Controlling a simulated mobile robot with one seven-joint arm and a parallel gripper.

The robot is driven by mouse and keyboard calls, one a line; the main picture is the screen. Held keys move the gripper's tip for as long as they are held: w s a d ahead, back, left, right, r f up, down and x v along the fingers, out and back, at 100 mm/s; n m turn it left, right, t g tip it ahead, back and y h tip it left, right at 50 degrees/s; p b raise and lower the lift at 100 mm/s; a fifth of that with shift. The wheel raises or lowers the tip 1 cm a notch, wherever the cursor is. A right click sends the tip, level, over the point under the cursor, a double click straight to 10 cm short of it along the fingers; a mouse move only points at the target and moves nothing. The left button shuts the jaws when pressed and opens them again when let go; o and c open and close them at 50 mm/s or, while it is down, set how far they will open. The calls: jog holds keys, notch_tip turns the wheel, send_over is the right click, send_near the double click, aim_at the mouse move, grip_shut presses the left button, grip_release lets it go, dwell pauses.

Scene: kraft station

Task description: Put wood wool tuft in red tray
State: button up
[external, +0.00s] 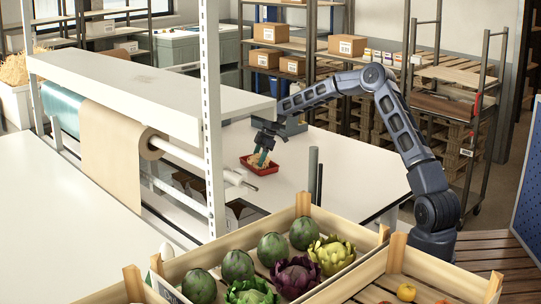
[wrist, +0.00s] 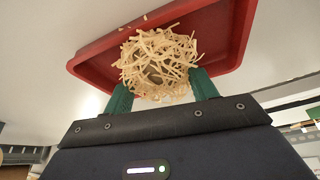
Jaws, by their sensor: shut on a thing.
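The wood wool tuft (wrist: 155,62) is a pale, curly bundle of shavings between the green fingers of my gripper (wrist: 162,92) in the wrist view. My gripper is shut on it. The red tray (wrist: 226,40) lies right behind the tuft in the wrist view. In the external view, my gripper (external: 262,160) points down at the red tray (external: 262,170) on the white table, with the pale tuft (external: 256,159) at its fingertips, over or in the tray. I cannot tell whether the tuft touches the tray floor.
A kraft paper roll (external: 115,140) on a rack with a white upright post (external: 212,110) stands to the left. Wooden crates (external: 300,208) with artichokes are in front. Shelves with cardboard boxes (external: 347,45) stand behind.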

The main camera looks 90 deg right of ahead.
jog(key=o, duration=1.1)
jog(key=shift+s+f, duration=0.1)
jog(key=shift+f, duration=0.4)
jog(key=shift+o, duration=0.4)
jog(key=shift+r, duration=0.15)
jog(key=shift+r, duration=0.1)
jog(key=v, duration=1.2)
